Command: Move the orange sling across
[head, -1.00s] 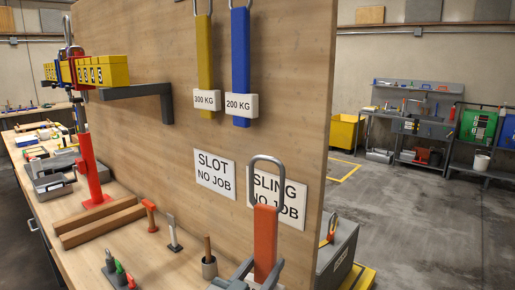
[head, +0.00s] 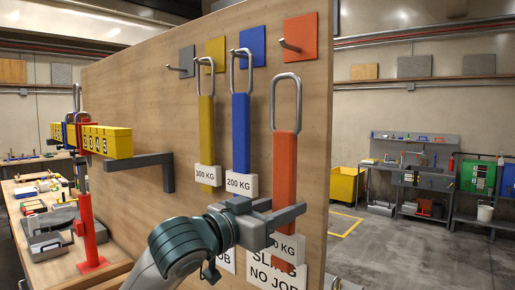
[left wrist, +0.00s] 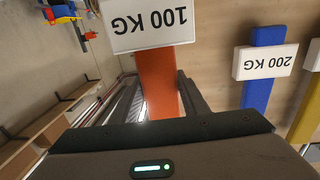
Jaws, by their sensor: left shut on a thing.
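The orange sling (head: 285,165) hangs upright in front of the wooden panel, its grey metal loop at the top. Its white tag reads 100 KG in the left wrist view (left wrist: 152,25). My left gripper (head: 285,220) is shut on the sling's lower part, just above the tag. The loop shows below the peg (head: 290,45) on the orange plate (head: 302,38), apart from it in the picture. The peg is bare. A "SLING NO JOB" sign (head: 275,275) is partly hidden behind the sling's tag. My right gripper is not in view.
A yellow 300 KG sling (head: 206,130) and a blue 200 KG sling (head: 240,130) hang close to the left. A grey plate with a bare peg (head: 187,60) is further left. The panel's right edge is near; open floor lies beyond.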

